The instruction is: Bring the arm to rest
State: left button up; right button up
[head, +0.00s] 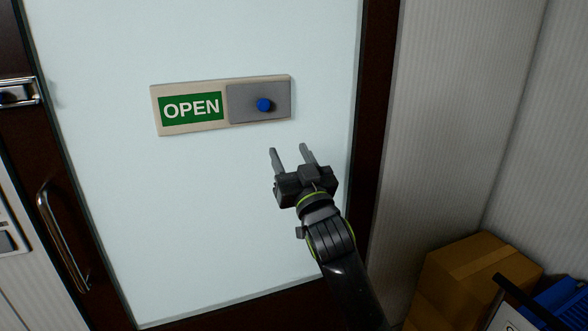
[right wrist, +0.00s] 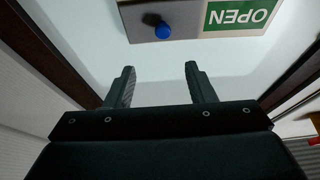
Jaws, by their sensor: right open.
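My right gripper (head: 291,158) is open and empty in front of a pale glass door (head: 230,220). Its two fingers point up toward a sign on the door, apart from it. In the right wrist view the gripper (right wrist: 161,85) shows its fingers spread with nothing between them. The sign has a green OPEN panel (head: 191,109) on the left and a grey sliding plate (head: 245,108) with a blue knob (head: 264,105) on the right. The right wrist view shows the blue knob (right wrist: 163,30) and the OPEN panel (right wrist: 238,14) upside down. My left gripper is not in view.
The door has a dark frame (head: 374,120) and a metal handle (head: 62,240) at the left. A ribbed pale wall (head: 450,120) stands to the right. A cardboard box (head: 470,270) and a blue crate (head: 562,300) sit at the lower right.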

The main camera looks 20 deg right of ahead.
jog(key=shift+v, duration=0.8)
jog(key=w+d+f+g, duration=0.2)
jog(key=f+g, duration=0.1)
jog(key=f, duration=1)
jog(key=w+d+f+g, duration=0.1)
jog(key=w+f+g, duration=0.1)
jog(key=f, duration=1)
jog(key=s+d+f+g, duration=0.1)
jog(key=s+f+g, duration=0.3)
jog(key=f, duration=0.8)
jog(key=s+d+f+g, duration=0.1)
jog(key=s+d+f, duration=0.1)
jog(key=s+f, duration=0.65)
jog(key=s+d+f+g, duration=0.1)
jog(key=s+f+g, duration=0.2)
jog(key=f, duration=1.1)
jog(key=s+f+g, duration=0.3)
jog(key=s+f, duration=0.9)
jog(key=s, duration=0.3)
jog(key=s+f+g, duration=0.2)
jog(key=s+f, duration=0.2)
jog(key=s, duration=0.9)
jog(key=s+a+f+g, duration=0.1)
jog(key=s+f+g, duration=0.2)
jog(key=s, duration=1)
jog(key=shift+f, duration=0.95)
